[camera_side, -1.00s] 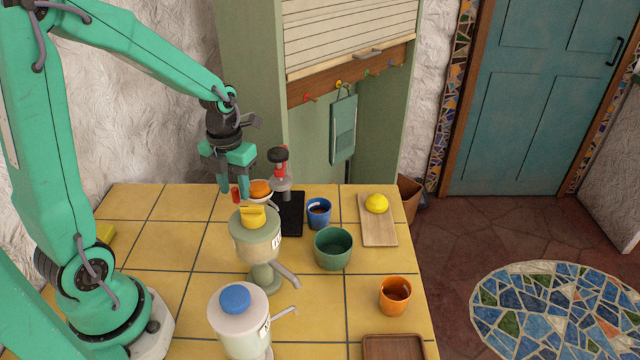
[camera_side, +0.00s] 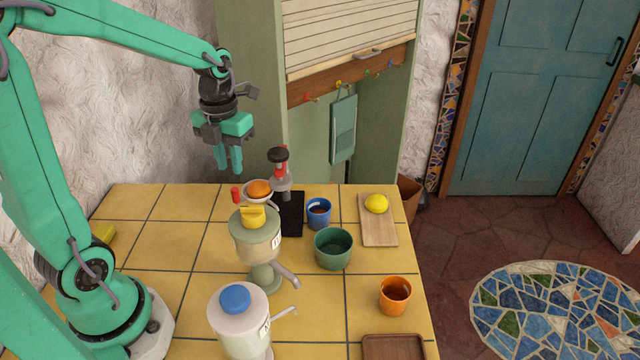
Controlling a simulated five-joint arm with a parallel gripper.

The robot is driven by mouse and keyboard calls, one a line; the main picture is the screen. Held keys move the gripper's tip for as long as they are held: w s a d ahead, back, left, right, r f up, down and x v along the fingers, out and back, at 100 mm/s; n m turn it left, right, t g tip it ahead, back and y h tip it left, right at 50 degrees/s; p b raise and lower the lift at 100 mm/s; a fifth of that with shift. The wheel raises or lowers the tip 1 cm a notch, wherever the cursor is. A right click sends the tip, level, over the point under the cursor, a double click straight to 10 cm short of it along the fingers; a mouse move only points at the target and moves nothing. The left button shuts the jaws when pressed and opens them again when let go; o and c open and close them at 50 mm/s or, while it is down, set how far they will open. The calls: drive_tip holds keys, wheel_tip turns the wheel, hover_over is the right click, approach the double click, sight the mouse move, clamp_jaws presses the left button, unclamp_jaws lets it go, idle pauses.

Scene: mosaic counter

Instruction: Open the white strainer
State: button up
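A small white bowl-shaped piece (camera_side: 259,198) holds an orange half (camera_side: 259,188) at the back of the counter. It looks like the white strainer, but I cannot be certain. A red knob (camera_side: 236,195) shows at its left side. My gripper (camera_side: 229,171) hangs above and a little left of it, fingers pointing down. The teal fingers are close together with nothing between them, clear of the bowl. A black-topped upright piece with a red part (camera_side: 281,166) stands just right of the bowl.
A green dispenser with a yellow lid (camera_side: 254,238) stands in front, and a white one with a blue lid (camera_side: 238,318) nearer. Blue (camera_side: 320,222), green (camera_side: 333,262) and orange (camera_side: 395,308) cups stand right. A lemon (camera_side: 376,203) lies on a board (camera_side: 378,232).

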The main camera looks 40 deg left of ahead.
sight(235, 189)
drive_tip(key=n, duration=0.4)
drive_tip(key=shift+n, duration=0.3)
drive_tip(key=n, duration=0.8)
drive_tip(key=shift+d, duration=0.1)
drive_tip(key=n, duration=0.5)
drive_tip(key=shift+f, duration=0.1)
drive_tip(key=shift+f, duration=3.8)
clamp_jaws()
